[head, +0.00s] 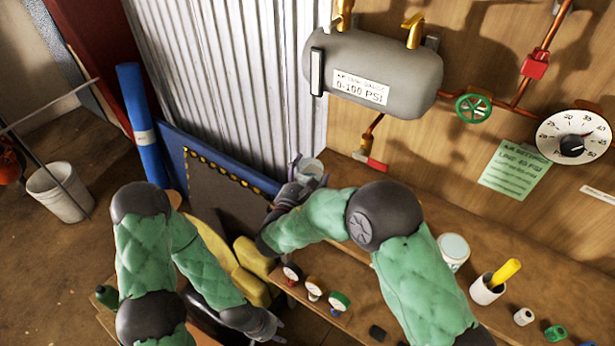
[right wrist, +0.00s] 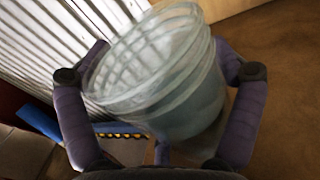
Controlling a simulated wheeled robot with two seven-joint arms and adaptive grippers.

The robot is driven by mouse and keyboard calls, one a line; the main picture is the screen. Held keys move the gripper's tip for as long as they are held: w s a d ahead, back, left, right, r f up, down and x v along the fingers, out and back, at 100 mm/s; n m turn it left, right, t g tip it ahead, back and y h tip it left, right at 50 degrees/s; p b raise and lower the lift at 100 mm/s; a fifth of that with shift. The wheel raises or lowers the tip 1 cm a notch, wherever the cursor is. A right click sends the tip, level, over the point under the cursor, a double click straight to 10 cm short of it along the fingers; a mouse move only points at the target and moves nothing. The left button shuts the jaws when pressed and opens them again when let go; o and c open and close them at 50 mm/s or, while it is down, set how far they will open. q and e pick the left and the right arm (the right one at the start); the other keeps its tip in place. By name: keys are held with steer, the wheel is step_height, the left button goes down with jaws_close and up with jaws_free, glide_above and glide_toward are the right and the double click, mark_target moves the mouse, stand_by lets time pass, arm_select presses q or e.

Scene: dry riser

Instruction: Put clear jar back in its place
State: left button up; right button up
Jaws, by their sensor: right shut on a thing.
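The clear jar (head: 310,170) is held by my right gripper (head: 298,184) near the foot of the corrugated metal sheet, at the left end of the wooden bench (head: 385,268). In the right wrist view the jar (right wrist: 160,75) is see-through, tilted, and sits between the two fingers of my right gripper (right wrist: 160,80). Whether it touches anything below is hard to tell. My left gripper (head: 272,324) is low in the head view, in front of the bench and away from the jar; its finger opening is unclear.
A grey air tank (head: 372,72) and red valve handle (head: 369,160) are on the wall above. A white bucket (head: 60,192) stands at left.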

steer(key=shift+f, duration=0.1)
steer(key=o, duration=1)
steer(key=shift+o, duration=0.2)
steer(key=shift+s+r, duration=0.1)
steer(key=shift+r, duration=0.1)
steer(key=p+v, duration=0.3)
steer(key=v, duration=0.7)
steer(key=shift+s+a, duration=0.1)
steer(key=shift+a, duration=0.1)
steer(key=shift+v, duration=0.75)
